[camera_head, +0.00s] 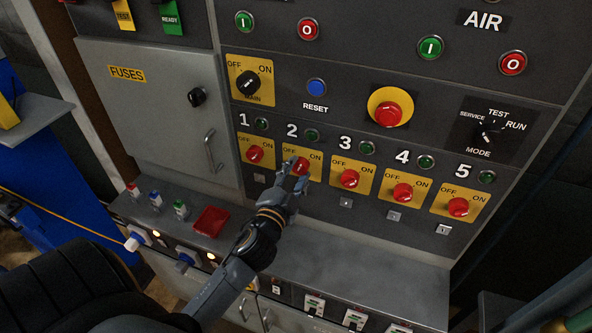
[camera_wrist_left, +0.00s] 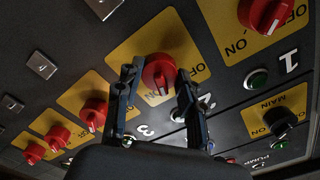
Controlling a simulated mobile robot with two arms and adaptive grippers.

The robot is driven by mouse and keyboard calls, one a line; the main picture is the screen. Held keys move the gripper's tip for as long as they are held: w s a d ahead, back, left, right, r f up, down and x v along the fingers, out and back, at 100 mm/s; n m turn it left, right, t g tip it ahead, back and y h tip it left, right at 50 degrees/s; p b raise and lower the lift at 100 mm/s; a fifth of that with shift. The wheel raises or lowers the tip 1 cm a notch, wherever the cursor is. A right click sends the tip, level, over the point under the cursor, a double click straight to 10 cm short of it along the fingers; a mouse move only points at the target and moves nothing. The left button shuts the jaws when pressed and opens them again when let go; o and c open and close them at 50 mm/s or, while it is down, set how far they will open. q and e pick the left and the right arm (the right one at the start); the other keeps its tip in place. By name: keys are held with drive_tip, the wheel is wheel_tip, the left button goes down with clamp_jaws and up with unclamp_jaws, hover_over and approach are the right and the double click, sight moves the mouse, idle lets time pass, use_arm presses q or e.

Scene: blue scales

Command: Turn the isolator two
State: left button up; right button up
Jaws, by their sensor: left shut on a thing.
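Isolator two is a red rotary knob (camera_head: 302,165) on a yellow OFF/ON plate under the number 2, in the middle of the dark panel. My left gripper (camera_head: 296,177) reaches up to it from below and is shut on it. In the left wrist view the red knob (camera_wrist_left: 158,72) sits between the two dark fingers (camera_wrist_left: 158,88). The fingers partly cover the plate and the knob's lower side. My right gripper is not in view.
Similar red isolators one (camera_head: 255,154), three (camera_head: 349,178), four (camera_head: 402,192) and five (camera_head: 458,207) flank it in the same row. A small green lamp (camera_head: 311,135) sits above isolator two. A grey ledge with a red tray (camera_head: 211,221) runs below.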

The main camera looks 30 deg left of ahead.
use_arm(q)
drive_tip(key=m+p, duration=0.1)
drive_tip(key=m, duration=0.3)
drive_tip(key=shift+r, duration=0.1)
drive_tip(key=shift+m, duration=0.5)
drive_tip(key=o, duration=1.2)
drive_tip(key=v, duration=1.2)
